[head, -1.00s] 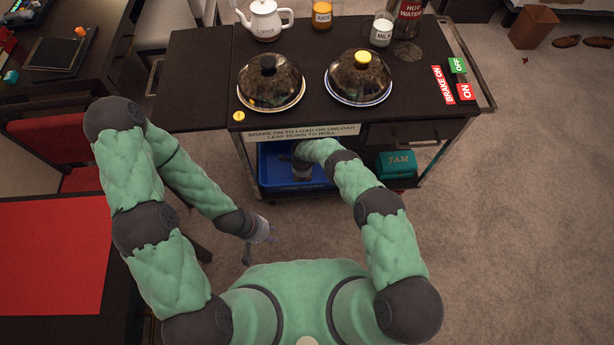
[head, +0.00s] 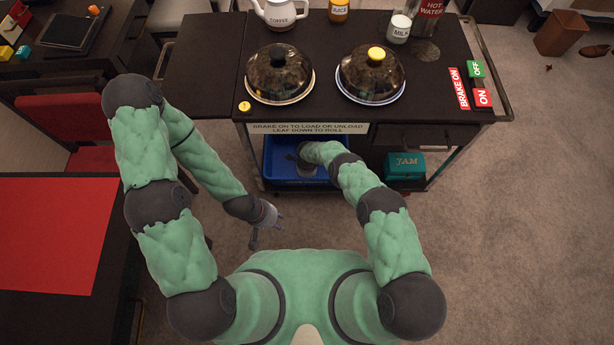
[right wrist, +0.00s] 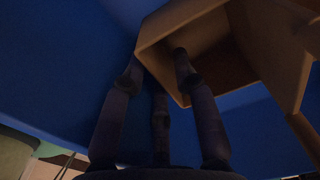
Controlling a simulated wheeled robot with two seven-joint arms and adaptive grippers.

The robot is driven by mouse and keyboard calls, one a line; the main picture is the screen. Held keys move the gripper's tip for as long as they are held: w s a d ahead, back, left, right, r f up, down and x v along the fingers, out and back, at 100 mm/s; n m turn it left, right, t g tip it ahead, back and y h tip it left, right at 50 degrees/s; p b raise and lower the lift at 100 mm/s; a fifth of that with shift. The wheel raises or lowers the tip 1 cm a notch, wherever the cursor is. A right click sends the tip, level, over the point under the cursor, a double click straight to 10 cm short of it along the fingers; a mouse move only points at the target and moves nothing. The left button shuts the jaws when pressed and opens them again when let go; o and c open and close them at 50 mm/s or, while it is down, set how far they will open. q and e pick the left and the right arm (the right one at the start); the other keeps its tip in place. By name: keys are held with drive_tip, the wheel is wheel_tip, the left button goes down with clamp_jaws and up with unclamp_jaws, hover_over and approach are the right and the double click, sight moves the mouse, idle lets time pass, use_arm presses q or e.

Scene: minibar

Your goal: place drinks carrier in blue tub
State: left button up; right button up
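The blue tub (head: 273,166) sits on the lower shelf of the trolley, under its top. My right arm reaches into it, and my right gripper (head: 306,168) is partly hidden there. In the right wrist view, the brown drinks carrier (right wrist: 272,40) is against blue tub surfaces and looks tilted. The fingers of my right gripper (right wrist: 158,56) are spread around one edge of it, one inside an opening and one outside. A gap shows between them, and I cannot tell whether they touch it. My left gripper (head: 266,229) is open and empty, left of the tub and nearer me.
The trolley top (head: 330,110) overhangs the tub and carries two domed plates, a coffee pot (head: 283,12) and a milk jug (head: 399,28). A teal jam box (head: 405,166) stands right of the tub. A red-topped table (head: 45,240) is at left.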

drive_tip(key=shift+r, duration=0.2)
